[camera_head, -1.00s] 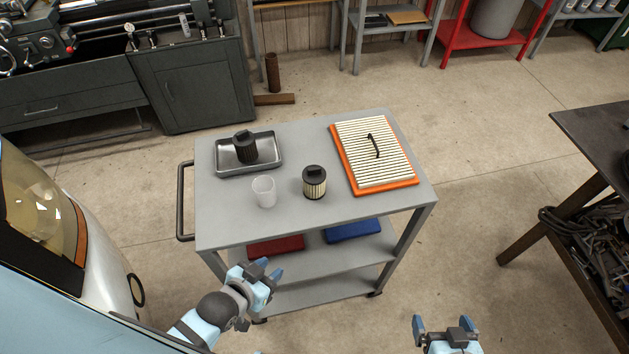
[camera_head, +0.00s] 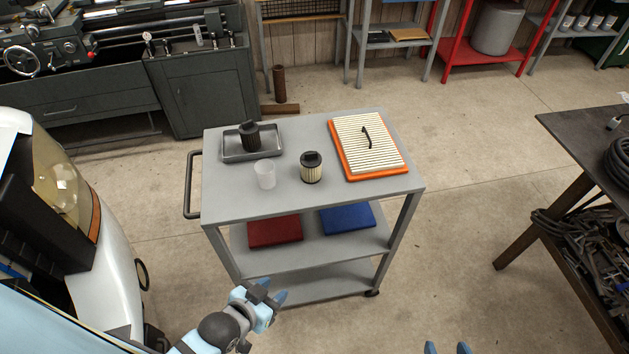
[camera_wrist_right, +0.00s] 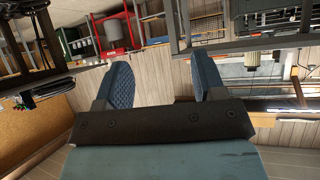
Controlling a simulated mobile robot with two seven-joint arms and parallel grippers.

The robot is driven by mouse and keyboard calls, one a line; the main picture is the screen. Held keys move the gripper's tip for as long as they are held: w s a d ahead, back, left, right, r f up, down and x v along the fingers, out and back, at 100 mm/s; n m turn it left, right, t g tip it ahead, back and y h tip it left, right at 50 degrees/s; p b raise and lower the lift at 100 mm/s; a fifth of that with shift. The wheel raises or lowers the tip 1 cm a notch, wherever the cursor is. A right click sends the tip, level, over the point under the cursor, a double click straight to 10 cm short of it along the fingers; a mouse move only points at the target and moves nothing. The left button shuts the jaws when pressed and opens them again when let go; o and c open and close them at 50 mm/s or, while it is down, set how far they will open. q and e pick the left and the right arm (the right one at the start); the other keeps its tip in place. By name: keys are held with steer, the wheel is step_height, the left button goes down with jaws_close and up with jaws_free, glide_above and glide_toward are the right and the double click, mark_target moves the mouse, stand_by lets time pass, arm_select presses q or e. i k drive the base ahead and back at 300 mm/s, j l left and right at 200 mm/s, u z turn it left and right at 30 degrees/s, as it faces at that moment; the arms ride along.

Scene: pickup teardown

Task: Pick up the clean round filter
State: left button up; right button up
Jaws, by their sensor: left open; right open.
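The clean round filter (camera_head: 311,168), cream pleats with a black cap, stands upright on the top of the grey cart (camera_head: 260,207), right of a clear cup. A dark round filter (camera_head: 250,136) stands in a metal tray (camera_head: 228,151) at the back left of the cart top. My left gripper (camera_head: 267,293) is open and empty, in front of the cart and apart from it. My right gripper (camera_head: 447,348) shows only its fingertips at the bottom edge; in the right wrist view it is open and empty (camera_wrist_right: 162,82).
The cup (camera_head: 264,175) stands just left of the clean filter. A flat panel filter with an orange frame (camera_head: 376,172) lies to its right. Red (camera_head: 275,231) and blue (camera_head: 347,218) boxes lie on the lower shelf. A vehicle (camera_head: 110,270) is at left, a dark workbench (camera_head: 580,140) at right.

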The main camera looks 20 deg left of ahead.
mark_target(311, 161)
steer(key=i+l+u, duration=0.1)
steer(key=u, duration=0.3)
steer(key=l+u, duration=0.45)
steer(key=i+l+u, duration=0.1)
steer(key=l, duration=0.25)
steer(key=i+l+u, duration=0.1)
steer(key=l, duration=0.2)
steer(key=i+l+u, duration=0.1)
steer(key=l, duration=0.25)
steer(key=i+l, duration=0.1)
steer(key=l, duration=0.2)
steer(key=i+l, duration=0.1)
steer(key=l, duration=0.5)
steer(key=i+u, duration=0.05)
steer(key=i, duration=0.05)
